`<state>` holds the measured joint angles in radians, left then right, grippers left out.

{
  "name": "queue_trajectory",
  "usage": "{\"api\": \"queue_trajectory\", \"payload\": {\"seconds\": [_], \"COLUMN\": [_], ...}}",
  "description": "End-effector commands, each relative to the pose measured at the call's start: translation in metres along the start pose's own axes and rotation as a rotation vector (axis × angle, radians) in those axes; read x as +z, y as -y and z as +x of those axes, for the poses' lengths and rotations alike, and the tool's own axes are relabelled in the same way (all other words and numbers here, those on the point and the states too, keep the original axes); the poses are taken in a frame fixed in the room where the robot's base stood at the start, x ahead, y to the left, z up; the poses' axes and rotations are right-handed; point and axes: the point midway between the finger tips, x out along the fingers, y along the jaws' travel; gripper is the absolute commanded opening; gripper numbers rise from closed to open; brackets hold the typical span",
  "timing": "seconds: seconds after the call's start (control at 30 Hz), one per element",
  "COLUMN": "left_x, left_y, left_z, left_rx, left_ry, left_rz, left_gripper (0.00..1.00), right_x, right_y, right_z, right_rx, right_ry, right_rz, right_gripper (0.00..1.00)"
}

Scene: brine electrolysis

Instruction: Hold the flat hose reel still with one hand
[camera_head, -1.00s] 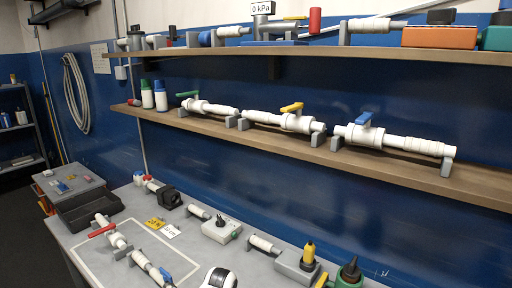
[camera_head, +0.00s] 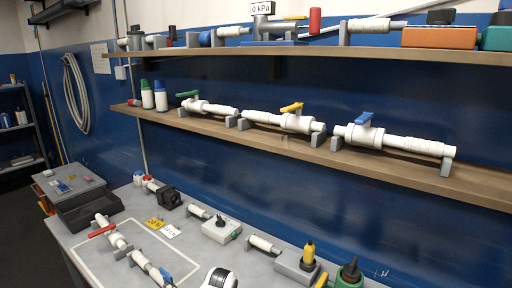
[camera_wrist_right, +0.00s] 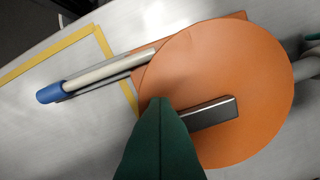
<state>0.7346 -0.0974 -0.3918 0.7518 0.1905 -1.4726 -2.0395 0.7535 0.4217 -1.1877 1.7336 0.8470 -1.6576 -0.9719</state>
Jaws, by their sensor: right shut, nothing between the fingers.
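The flat hose reel appears in the right wrist view as a broad orange disc (camera_wrist_right: 240,75) on the grey tabletop. A dark metal bar (camera_wrist_right: 215,111) lies across its face. A pale tube with a blue end (camera_wrist_right: 49,93) reaches out to its left. My right gripper (camera_wrist_right: 160,101) is a dark green wedge rising from the bottom edge, its fingers together and empty. Its tip overlaps the left part of the disc, beside the bar's left end. I cannot tell whether it touches either. My left gripper is in neither view, and I do not see the reel in the head view.
A yellow outline (camera_wrist_right: 55,52) is on the tabletop left of the reel. In the head view, the bench holds valves, a black bin (camera_head: 90,211) and small devices along the wall. Two wooden shelves (camera_head: 340,158) with pipe assemblies run above it.

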Motion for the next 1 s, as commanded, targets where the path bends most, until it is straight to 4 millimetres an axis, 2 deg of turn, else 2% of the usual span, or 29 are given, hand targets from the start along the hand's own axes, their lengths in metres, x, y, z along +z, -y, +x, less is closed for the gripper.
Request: {"api": "queue_trajectory", "payload": {"seconds": [0.3, 0.43, 0.47, 0.77, 1.0], "left_x": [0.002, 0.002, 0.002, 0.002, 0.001], "left_y": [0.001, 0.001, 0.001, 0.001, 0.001], "left_z": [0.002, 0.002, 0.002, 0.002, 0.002], "left_rx": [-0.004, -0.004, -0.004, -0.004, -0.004], "left_ry": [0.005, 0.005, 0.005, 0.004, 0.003], "left_rz": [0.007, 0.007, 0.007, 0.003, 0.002], "left_gripper": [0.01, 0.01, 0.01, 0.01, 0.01], "right_x": [-0.003, -0.003, -0.003, -0.002, -0.001], "right_y": [0.001, 0.001, 0.001, 0.001, 0.001], "right_z": [0.0, 0.0, 0.0, -0.002, -0.024], "right_rx": [-0.002, -0.002, -0.002, -0.001, -0.003], "right_ry": [-0.005, -0.005, -0.004, -0.002, -0.001], "right_rz": [0.004, 0.004, 0.004, 0.002, 0.0], "right_gripper": [0.0, 0.21, 0.24, 0.24, 0.24]}}
